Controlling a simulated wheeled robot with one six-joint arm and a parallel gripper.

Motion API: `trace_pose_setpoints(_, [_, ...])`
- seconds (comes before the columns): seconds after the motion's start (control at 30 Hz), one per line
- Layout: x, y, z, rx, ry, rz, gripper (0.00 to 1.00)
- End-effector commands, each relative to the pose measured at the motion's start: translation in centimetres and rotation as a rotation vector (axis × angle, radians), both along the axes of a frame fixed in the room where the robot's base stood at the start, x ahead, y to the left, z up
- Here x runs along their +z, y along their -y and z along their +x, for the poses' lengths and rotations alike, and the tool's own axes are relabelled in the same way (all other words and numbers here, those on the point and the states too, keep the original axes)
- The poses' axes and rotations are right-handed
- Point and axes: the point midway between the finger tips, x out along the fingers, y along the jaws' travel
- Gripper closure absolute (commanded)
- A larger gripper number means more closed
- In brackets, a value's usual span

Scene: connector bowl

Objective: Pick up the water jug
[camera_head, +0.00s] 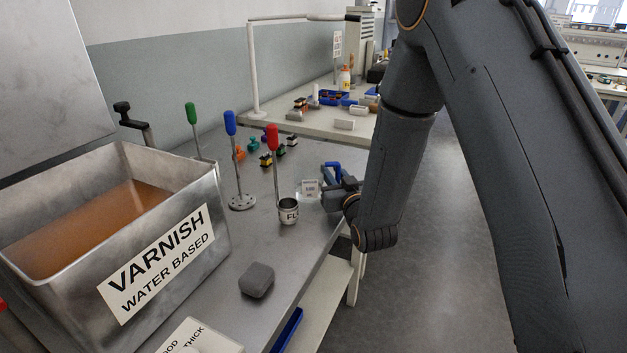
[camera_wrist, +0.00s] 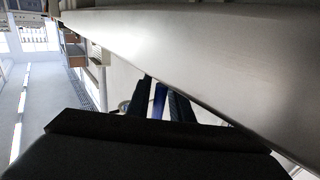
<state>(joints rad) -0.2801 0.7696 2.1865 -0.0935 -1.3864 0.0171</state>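A small clear jug (camera_head: 310,187) with a white label and a blue handle (camera_head: 333,170) stands near the right edge of the metal table; I take it for the water jug. My gripper (camera_head: 335,187) is beside it, low over the table edge, and partly covers it. In the wrist view, a blue bar (camera_wrist: 160,100), likely the handle, shows between the two dark fingers (camera_wrist: 162,103). A pale gap shows beside the bar, so the fingers look apart. The jug's body is mostly hidden in the wrist view.
A metal cup (camera_head: 288,211) stands just left of the jug, with a red-handled tool (camera_head: 273,140) by it. A blue-handled tool on a round base (camera_head: 241,202), a grey block (camera_head: 257,280) and a varnish tank (camera_head: 190,262) are further left. Open floor lies right.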

Motion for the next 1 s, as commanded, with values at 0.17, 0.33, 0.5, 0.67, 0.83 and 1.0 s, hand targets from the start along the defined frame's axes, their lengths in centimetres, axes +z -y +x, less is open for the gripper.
trace_pose_setpoints(0.17, [0.0, 0.0, 0.0, 0.000, 0.000, 0.000, 0.99])
trace_pose_setpoints(0.33, [0.0, 0.0, 0.0, 0.000, 0.001, 0.000, 1.00])
trace_pose_setpoints(0.5, [0.0, 0.0, 0.0, 0.000, 0.001, 0.000, 1.00])
trace_pose_setpoints(0.67, [0.2, 0.0, 0.0, 0.000, 0.001, 0.000, 1.00])
trace_pose_setpoints(0.83, [0.8, 0.0, 0.0, 0.000, 0.001, 0.000, 1.00])
trace_pose_setpoints(1.0, [2.1, 0.0, 0.0, 0.000, 0.003, 0.001, 1.00])
